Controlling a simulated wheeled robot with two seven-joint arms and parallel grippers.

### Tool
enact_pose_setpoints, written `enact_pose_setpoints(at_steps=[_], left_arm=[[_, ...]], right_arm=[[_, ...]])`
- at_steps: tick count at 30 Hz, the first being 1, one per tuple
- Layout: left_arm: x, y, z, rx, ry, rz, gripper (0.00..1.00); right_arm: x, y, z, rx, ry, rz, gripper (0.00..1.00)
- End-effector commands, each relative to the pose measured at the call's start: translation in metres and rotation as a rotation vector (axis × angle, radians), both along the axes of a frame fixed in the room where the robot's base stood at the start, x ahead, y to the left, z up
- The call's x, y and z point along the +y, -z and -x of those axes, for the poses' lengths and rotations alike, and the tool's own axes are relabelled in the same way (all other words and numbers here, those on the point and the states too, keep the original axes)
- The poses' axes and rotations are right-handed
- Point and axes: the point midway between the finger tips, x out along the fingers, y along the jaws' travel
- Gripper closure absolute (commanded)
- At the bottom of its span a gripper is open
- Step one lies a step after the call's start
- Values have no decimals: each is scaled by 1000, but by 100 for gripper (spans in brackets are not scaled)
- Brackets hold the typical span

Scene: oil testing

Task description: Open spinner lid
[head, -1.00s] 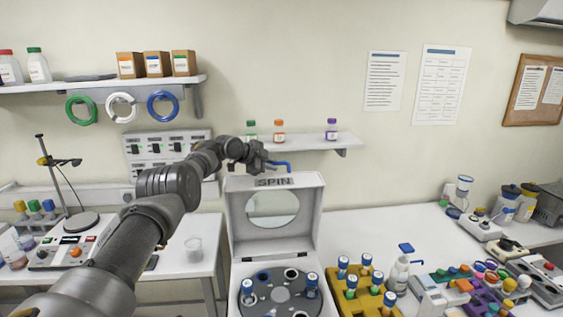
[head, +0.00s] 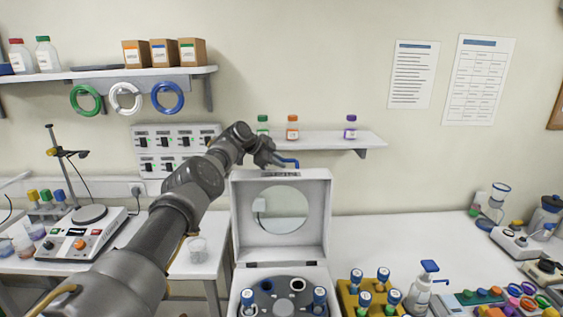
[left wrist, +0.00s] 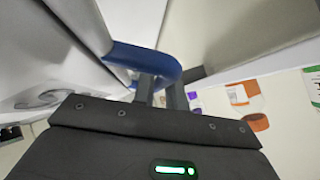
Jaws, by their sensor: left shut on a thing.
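The white spinner lid (head: 316,214) stands raised and upright at the back of the spinner, with a round window in its middle. Its blue handle (head: 290,163) sits at the lid's top edge. My left gripper (head: 280,162) is at that top edge, shut on the handle. In the left wrist view the blue handle (left wrist: 140,59) passes by the gripper's narrow fingers (left wrist: 162,92). Below the lid, the spinner's rotor (head: 284,304) shows, with blue-capped tubes in some holes. My right gripper is not in view.
A yellow rack (head: 352,300) with blue-capped tubes stands right of the spinner, beside a pump bottle (head: 419,292). A small wall shelf (head: 340,141) with several bottles is close behind the gripper. A hotplate stirrer (head: 82,240) is at left.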

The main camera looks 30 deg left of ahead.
Motion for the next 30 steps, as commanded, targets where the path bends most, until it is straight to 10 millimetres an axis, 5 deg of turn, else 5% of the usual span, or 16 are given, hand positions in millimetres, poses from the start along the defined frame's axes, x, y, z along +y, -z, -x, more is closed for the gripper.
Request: enact_pose_setpoints(at_steps=[5,6,8,20,30], left_arm=[[-1,6,2,13,4,1,100],[-1,7,2,13,4,1,84],[-1,6,2,13,4,1,78],[2,0,4,3,3,-2,78],[22,-25,39,5,1,-2,78]], right_arm=[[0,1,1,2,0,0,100],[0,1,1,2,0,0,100],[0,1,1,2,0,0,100],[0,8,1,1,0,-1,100],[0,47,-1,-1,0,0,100]])
